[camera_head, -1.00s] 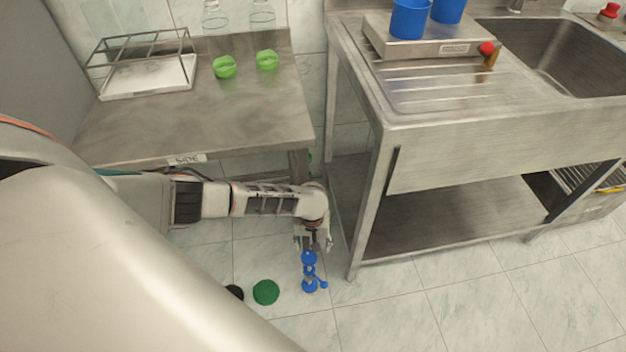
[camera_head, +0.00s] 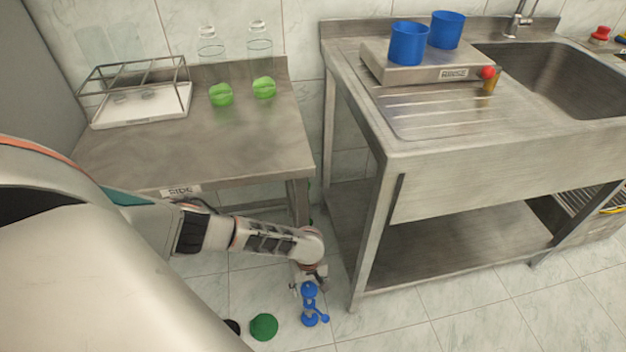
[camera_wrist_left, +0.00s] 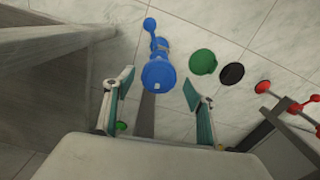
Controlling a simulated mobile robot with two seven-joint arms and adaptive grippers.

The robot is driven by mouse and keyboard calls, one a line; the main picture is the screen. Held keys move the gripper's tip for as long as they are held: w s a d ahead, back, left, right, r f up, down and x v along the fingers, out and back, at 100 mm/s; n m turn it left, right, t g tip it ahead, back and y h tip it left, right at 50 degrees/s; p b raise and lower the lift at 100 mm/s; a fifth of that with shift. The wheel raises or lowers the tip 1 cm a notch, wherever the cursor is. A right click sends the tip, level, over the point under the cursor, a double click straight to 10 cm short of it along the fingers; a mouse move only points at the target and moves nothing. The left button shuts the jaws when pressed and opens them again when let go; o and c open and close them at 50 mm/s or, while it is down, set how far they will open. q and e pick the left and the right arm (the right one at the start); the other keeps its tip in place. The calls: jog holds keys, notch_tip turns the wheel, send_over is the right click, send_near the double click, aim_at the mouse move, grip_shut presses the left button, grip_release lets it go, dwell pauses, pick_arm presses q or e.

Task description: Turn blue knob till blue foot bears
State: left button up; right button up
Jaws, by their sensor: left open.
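A blue upright piece with a round blue knob (camera_head: 309,289) on top stands on the floor tiles between the side table and the sink bench. Its lower blue part (camera_head: 310,320) has a small arm ending in a blue ball (camera_head: 324,318). My left gripper (camera_head: 309,281) points down at the knob, its fingers open. In the left wrist view the knob (camera_wrist_left: 159,74) shows ahead of the gap between the two spread fingers (camera_wrist_left: 157,90), nearer the left finger, with no visible contact. The foot's underside is hidden. My right gripper is not in view.
A green disc (camera_head: 264,327) and a black disc (camera_head: 232,327) lie on the floor left of the blue piece. The sink bench's leg (camera_head: 366,250) stands close on the right. The side table (camera_head: 240,150) is behind my left arm. Red-ended parts (camera_wrist_left: 263,87) show in the wrist view.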

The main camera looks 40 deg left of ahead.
pick_arm(q)
jog(key=shift+f, duration=0.65)
jog(key=shift+w+r, duration=0.1)
jog(key=shift+r, duration=0.05)
jog(key=c, duration=1.1)
